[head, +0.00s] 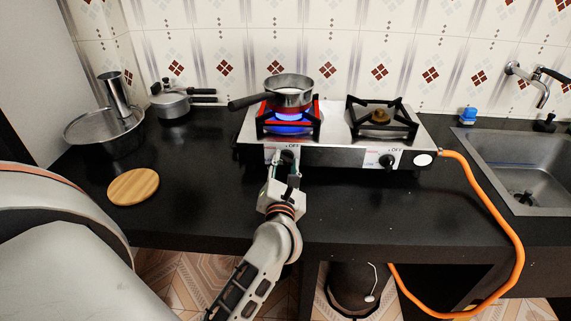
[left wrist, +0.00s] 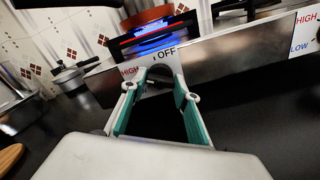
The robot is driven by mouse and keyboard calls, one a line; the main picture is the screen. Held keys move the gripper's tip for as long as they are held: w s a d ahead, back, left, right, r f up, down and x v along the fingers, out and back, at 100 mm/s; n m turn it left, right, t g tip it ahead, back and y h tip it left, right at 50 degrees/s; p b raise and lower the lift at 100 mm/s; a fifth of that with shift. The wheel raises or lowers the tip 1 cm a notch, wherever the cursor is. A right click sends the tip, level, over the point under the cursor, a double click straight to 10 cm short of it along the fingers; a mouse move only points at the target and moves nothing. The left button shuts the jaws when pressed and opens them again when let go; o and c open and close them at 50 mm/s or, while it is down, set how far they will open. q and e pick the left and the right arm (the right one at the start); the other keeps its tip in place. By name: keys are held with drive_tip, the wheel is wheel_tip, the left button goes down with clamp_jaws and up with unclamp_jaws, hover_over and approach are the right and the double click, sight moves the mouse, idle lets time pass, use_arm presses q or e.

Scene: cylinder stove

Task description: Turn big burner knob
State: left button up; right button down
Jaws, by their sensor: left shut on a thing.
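The steel gas stove (head: 340,155) stands on the black counter. Its left burner (head: 290,121) is lit with a blue flame under a small saucepan (head: 288,90). My left gripper (head: 287,158) is at the stove's front panel, shut on the left burner knob (left wrist: 160,73). My right gripper is not in view.
A lidded pot (head: 171,103), a steel bowl (head: 103,136) with a metal cylinder, and a round wooden board (head: 133,186) are at the left. An orange gas hose (head: 490,205) runs at the right, beside the sink (head: 515,165). The saucepan handle (head: 247,102) points left.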

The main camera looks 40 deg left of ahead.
use_arm(q)
drive_tip(key=o, duration=1.1)
drive_tip(key=shift+s, duration=0.1)
drive_tip(key=v, duration=1)
drive_tip(key=shift+s+d+f, duration=0.1)
drive_tip(key=shift+s+d, duration=0.45)
drive_tip(key=shift+s, duration=0.15)
